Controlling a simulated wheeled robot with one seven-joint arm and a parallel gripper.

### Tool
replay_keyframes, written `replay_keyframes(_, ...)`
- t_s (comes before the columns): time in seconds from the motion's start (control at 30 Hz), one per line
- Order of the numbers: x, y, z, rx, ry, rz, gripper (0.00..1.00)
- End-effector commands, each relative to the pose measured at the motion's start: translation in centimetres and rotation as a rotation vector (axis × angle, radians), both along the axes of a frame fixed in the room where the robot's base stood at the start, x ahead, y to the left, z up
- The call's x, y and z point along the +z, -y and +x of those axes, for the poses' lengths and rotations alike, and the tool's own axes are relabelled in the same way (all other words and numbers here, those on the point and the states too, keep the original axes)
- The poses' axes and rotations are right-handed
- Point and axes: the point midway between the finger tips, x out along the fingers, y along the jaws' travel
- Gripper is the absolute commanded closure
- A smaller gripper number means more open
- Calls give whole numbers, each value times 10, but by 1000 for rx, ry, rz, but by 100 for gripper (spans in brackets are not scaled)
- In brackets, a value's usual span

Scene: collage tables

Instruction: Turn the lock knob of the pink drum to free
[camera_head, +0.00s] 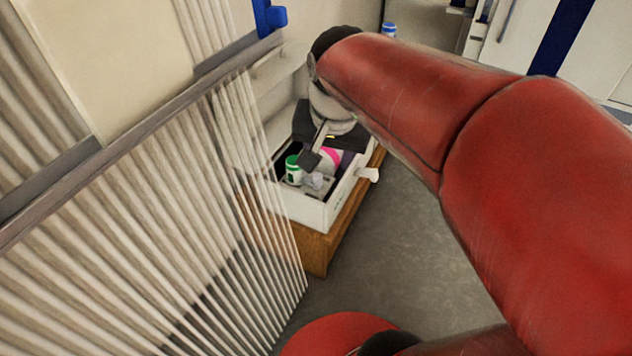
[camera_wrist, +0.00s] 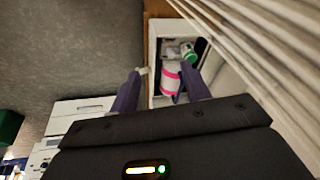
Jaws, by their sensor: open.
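A white and pink rounded object, probably the pink drum (camera_head: 331,156), lies in an open white drawer (camera_head: 309,212). It also shows in the wrist view (camera_wrist: 171,78), between my fingers. I cannot make out a lock knob on it. My gripper (camera_head: 317,150) is above the drawer, partly covering the object in the head view. In the wrist view my gripper (camera_wrist: 161,77) has its two dark fingers spread apart, with nothing held. Whether a finger touches the object cannot be told.
A green and white container (camera_head: 293,170) and a crumpled greyish item (camera_head: 314,181) are also in the drawer. A pale handle (camera_head: 368,174) sticks out from its front. A ribbed translucent panel (camera_head: 130,230) stands close at left. Grey floor (camera_head: 400,235) is clear at right.

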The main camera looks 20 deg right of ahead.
Motion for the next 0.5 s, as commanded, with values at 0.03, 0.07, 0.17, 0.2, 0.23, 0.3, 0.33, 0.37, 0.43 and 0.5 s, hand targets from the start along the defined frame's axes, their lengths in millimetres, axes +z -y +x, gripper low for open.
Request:
replay_keyframes(0.03, -21, 4, 23, -81, -31, 22, 53)
replay_keyframes(0.07, -28, 6, 36, -132, -46, 36, 53)
replay_keyframes(0.17, -54, 13, 76, -304, -92, 81, 53)
replay_keyframes(0.2, -66, 16, 92, -374, -111, 96, 53)
replay_keyframes(0.23, -76, 19, 104, -426, -123, 109, 53)
replay_keyframes(0.3, -101, 26, 131, -550, -155, 134, 53)
replay_keyframes(0.33, -113, 29, 142, -602, -168, 145, 53)
replay_keyframes(0.37, -124, 32, 152, -654, -181, 154, 53)
replay_keyframes(0.43, -150, 39, 174, -767, -206, 176, 53)
replay_keyframes(0.5, -174, 45, 192, -865, -231, 192, 53)
